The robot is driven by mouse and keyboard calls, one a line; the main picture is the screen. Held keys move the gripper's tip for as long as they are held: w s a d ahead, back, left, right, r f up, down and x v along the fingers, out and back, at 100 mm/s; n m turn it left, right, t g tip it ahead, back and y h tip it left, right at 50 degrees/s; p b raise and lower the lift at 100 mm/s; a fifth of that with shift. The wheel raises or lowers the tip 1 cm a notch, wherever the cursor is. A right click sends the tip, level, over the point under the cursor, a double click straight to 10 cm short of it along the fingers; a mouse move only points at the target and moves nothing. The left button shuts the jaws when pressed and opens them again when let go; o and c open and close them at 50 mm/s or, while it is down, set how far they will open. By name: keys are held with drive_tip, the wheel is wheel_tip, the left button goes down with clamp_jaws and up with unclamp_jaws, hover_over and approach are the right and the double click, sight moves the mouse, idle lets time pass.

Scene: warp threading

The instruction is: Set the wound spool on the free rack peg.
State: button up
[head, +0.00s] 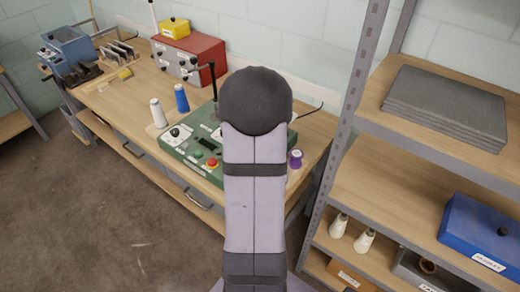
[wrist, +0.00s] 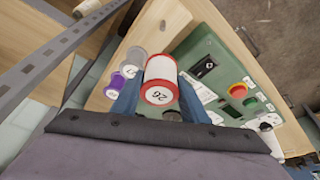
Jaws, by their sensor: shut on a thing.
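A spool with red rims, a pale wound middle and a white end label reading 26 (wrist: 160,75) is between the two blue fingers of my gripper (wrist: 158,104) in the wrist view. My gripper is shut on it, with the labelled end facing the camera. The spool appears above the bench beside the green machine. In the head view my arm hides the gripper and this spool. A purple spool with a white top (head: 295,158) stands on the bench right of my arm; it also shows in the wrist view (wrist: 117,83). I cannot make out a free rack peg.
The green control box (head: 190,148) has knobs and a red button. A red box (head: 190,58) is behind. A metal-framed shelf (head: 345,125) rises at the right. Grey round pieces (wrist: 131,71) lie beside the purple spool.

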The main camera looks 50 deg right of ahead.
drive_tip(key=shift+s+a+f, duration=0.2)
drive_tip(key=shift+s+a, duration=0.55)
drive_tip(key=shift+s+a+f, duration=0.15)
drive_tip(key=shift+s+a, duration=0.55)
drive_tip(key=shift+f, duration=0.1)
drive_tip(key=shift+f+b, duration=3.45)
drive_tip(key=shift+f, duration=0.15)
drive_tip(key=shift+f+b, duration=0.65)
drive_tip(key=shift+f, duration=0.05)
drive_tip(key=o, duration=1)
drive_tip(key=shift+c, duration=0.2)
drive_tip(key=shift+r, duration=0.1)
drive_tip(key=v, duration=0.7)
drive_tip(key=shift+b, duration=0.3)
